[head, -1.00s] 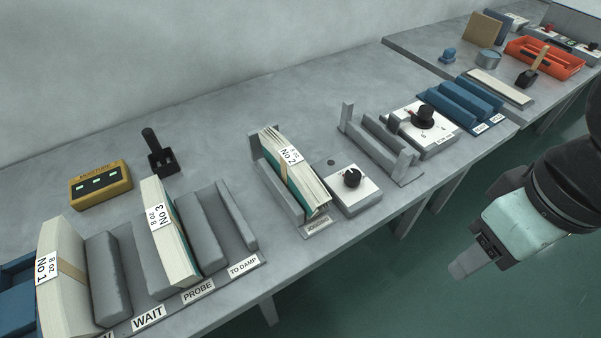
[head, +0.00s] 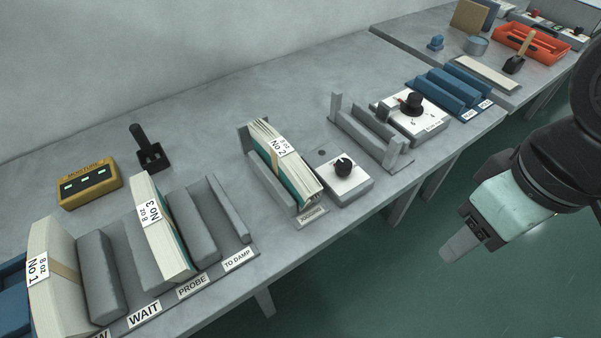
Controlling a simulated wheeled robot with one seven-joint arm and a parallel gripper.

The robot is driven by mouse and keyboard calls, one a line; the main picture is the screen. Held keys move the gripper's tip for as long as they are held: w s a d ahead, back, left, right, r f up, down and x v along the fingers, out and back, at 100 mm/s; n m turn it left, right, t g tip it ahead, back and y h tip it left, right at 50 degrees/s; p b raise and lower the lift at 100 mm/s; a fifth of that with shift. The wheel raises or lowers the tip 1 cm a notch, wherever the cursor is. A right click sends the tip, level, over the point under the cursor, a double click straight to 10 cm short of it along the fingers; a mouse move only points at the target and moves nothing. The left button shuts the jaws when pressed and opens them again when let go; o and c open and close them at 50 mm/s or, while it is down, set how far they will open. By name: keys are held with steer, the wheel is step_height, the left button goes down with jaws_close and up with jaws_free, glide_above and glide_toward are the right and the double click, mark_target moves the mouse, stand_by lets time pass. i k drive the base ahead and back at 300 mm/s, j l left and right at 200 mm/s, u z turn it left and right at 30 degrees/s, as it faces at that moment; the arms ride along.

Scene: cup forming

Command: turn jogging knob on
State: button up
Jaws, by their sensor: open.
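The jogging knob (head: 343,166) is a black round knob on a small white-topped grey box (head: 352,186). The box stands near the front edge of the table, just right of the jogging stand (head: 312,214) that holds the No 2 stack (head: 280,155). The exact angle of the knob is too small to read. My gripper (head: 448,254) is at the right, off the front edge of the table, apart from the knob and empty. Its fingers overlap in this view.
A grey rack (head: 391,154) and a second white box with a larger black knob (head: 411,104) stand to the right. Stacks No 3 (head: 158,225) and No 1 (head: 52,270) stand in the left rack. Free floor (head: 350,290) lies in front of the table.

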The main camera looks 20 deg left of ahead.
mark_target(344, 167)
steer(key=k+j+u, duration=0.15)
steer(key=u, duration=0.35)
steer(key=k+j+u, duration=0.1)
steer(key=j+u, duration=0.15)
steer(key=u, duration=0.25)
